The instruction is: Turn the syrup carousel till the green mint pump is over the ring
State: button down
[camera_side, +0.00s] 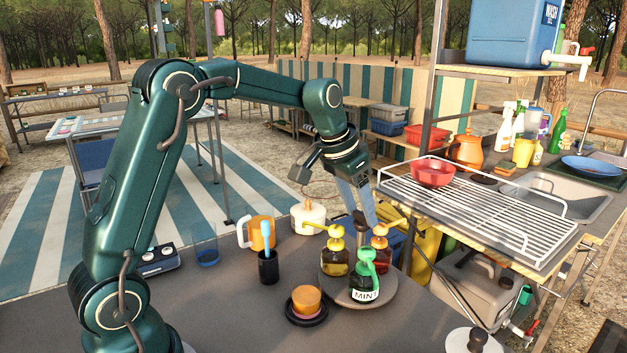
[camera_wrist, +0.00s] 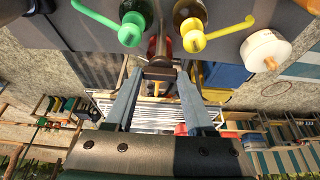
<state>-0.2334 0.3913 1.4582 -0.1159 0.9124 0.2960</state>
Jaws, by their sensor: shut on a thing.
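The syrup carousel (camera_side: 382,291) is a round grey turntable on the counter, with three pump bottles around a dark central handle (camera_side: 360,232). The green mint bottle (camera_side: 364,290) stands at its near side, the yellow-pump bottle (camera_side: 335,262) at the left and the orange-pump red bottle (camera_side: 380,250) at the back right. My gripper (camera_side: 361,217) points down and is shut on the handle, which also shows between its fingers in the wrist view (camera_wrist: 158,73). A black ring-like base (camera_side: 306,316) with an orange cup (camera_side: 306,299) sits left of the carousel; the mint bottle is apart from it.
A black holder (camera_side: 268,268) with a blue-handled tool, an orange mug (camera_side: 260,232) and a white pot (camera_side: 308,215) stand left and behind. A wire rack (camera_side: 480,215) with a red bowl (camera_side: 432,173) is at the right.

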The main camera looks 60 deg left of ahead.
jog(key=shift+a, duration=0.1)
jog(key=m, duration=0.2)
jog(key=m+h, duration=0.1)
jog(key=m, duration=0.1)
jog(key=m+h, duration=0.1)
jog(key=m, duration=0.1)
jog(key=shift+w+a+g, duration=0.1)
jog(key=shift+a+g, duration=0.15)
jog(key=shift+g, duration=0.05)
jog(key=m+h, duration=0.1)
jog(key=m, duration=0.1)
jog(key=m+g, duration=0.1)
jog(key=m, duration=0.2)
jog(key=shift+w+a+h, duration=0.1)
jog(key=shift+h, duration=0.3)
jog(key=shift+g, duration=0.3)
jog(key=shift+c, duration=1.2)
grip_release()
jog(key=shift+r, duration=0.15)
jog(key=shift+v, duration=2.45)
